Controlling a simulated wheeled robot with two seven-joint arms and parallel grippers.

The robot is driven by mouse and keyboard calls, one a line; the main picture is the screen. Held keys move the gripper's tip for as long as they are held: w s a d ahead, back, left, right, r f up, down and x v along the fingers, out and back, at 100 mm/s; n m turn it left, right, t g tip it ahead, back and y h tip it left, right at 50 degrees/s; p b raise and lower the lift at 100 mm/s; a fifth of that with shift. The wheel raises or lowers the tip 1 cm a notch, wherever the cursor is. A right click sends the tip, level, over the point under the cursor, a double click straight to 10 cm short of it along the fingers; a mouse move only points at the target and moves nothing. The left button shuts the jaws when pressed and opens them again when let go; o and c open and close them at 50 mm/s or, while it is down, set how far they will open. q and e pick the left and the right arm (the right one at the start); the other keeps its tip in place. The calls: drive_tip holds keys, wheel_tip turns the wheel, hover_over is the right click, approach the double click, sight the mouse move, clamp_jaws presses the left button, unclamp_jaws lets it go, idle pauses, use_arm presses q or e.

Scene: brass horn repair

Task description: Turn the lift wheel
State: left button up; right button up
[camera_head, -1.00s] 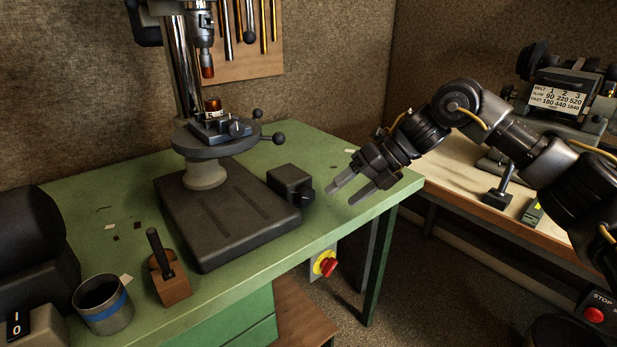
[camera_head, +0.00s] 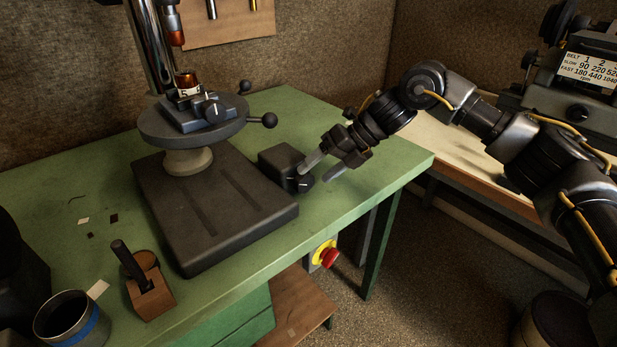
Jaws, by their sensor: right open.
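A drill press stands on the green bench, with a dark base (camera_head: 200,220) and a round table (camera_head: 165,130). Ball-ended handles (camera_head: 269,120) stick out at the round table's right side. Right of the base is a dark box (camera_head: 280,162) with a small dark round knob (camera_head: 304,184) on its front. No part is clearly marked as the lift wheel. My right gripper (camera_head: 322,170) is open and empty, its two pale fingers pointing down and left. One finger shows just above and right of the knob; I cannot tell whether it touches. My left gripper is not in view.
On the green bench (camera_head: 375,165) are a wooden block with a dark handle (camera_head: 148,285) and a blue-banded cup (camera_head: 75,320). A red stop button (camera_head: 328,257) hangs under the bench edge. A second bench (camera_head: 440,150) with a machine (camera_head: 580,90) stands right.

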sight(310, 179)
drive_tip(key=shift+x, duration=2)
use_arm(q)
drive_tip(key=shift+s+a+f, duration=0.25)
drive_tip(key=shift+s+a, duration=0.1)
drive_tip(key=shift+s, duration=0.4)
use_arm(e)
drive_tip(key=shift+s, duration=0.1)
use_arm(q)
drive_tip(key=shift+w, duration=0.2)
use_arm(e)
drive_tip(key=shift+c, duration=0.2)
drive_tip(key=c, duration=0.9)
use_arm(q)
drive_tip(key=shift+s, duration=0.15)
